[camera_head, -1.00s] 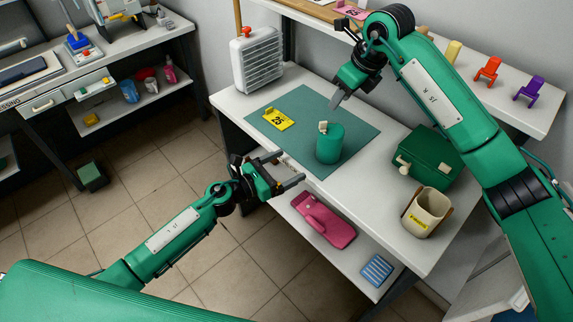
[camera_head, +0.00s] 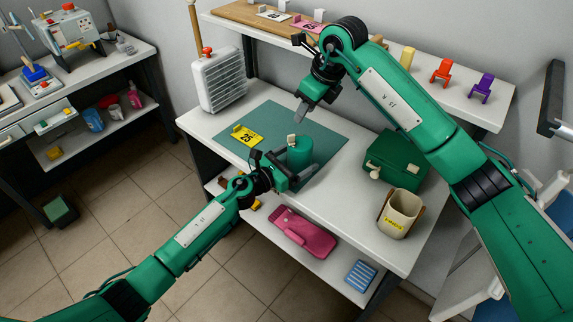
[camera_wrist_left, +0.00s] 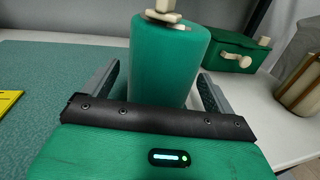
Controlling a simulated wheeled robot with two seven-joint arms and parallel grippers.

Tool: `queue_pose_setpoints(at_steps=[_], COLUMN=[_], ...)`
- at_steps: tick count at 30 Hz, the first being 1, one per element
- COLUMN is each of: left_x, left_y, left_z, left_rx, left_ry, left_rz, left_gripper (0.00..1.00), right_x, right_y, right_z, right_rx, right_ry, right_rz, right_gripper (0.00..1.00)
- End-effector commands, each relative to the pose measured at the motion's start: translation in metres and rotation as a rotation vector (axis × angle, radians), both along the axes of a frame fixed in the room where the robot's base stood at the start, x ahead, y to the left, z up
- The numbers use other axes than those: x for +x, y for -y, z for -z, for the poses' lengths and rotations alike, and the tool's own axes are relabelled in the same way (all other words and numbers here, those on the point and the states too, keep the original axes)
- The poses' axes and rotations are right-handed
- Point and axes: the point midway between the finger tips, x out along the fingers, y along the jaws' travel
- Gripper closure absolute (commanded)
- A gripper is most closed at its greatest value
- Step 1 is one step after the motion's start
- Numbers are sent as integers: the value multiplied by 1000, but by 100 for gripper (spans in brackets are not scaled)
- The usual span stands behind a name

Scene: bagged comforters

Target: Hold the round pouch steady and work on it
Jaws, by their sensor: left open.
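The round pouch (camera_head: 301,150) is a green upright cylinder with a cream toggle (camera_head: 292,139) on top, standing on the dark green mat (camera_head: 325,138). In the left wrist view the pouch (camera_wrist_left: 170,55) fills the middle, with its toggle at the top edge. My left gripper (camera_head: 290,172) is open, low at the pouch's near side. Its grey fingers lie on either side of the pouch; contact is not clear. My right gripper (camera_head: 301,114) hangs above the mat, behind the pouch and apart from it. Its grey fingertips point down; whether they are open or shut is not clear.
A yellow tag (camera_head: 246,136) lies on the mat's left part. A white heater (camera_head: 221,80) stands behind left. A green box (camera_head: 396,160) and a cream cup (camera_head: 399,213) stand right of the pouch. A pink item (camera_head: 303,232) lies on the shelf below.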

Motion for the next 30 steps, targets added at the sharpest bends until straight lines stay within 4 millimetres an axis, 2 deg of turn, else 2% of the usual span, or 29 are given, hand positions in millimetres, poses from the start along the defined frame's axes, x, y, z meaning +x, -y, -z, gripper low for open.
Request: queue_pose_setpoints(at_steps=[11, 18, 19, 20, 23, 30], left_x=[3, 3, 3, 3, 3, 3], left_y=[4, 3, 3, 3, 3, 3], left_z=[1, 0, 0, 0, 0, 0], left_rx=[1, 1, 1, 1, 1, 1], left_ry=[-1, -1, -1, -1, -1, -1], left_rz=[0, 0, 0, 0, 0, 0], left_gripper=[10, 57, 61, 40, 58, 58], right_x=[0, 0, 0, 0, 0, 0], right_y=[0, 0, 0, 0, 0, 0], right_z=[0, 0, 0, 0, 0, 0], right_rx=[0, 0, 0, 0, 0, 0], right_ry=[0, 0, 0, 0, 0, 0], right_rz=[0, 0, 0, 0, 0, 0], right_gripper=[64, 64, 64, 64, 64, 64])
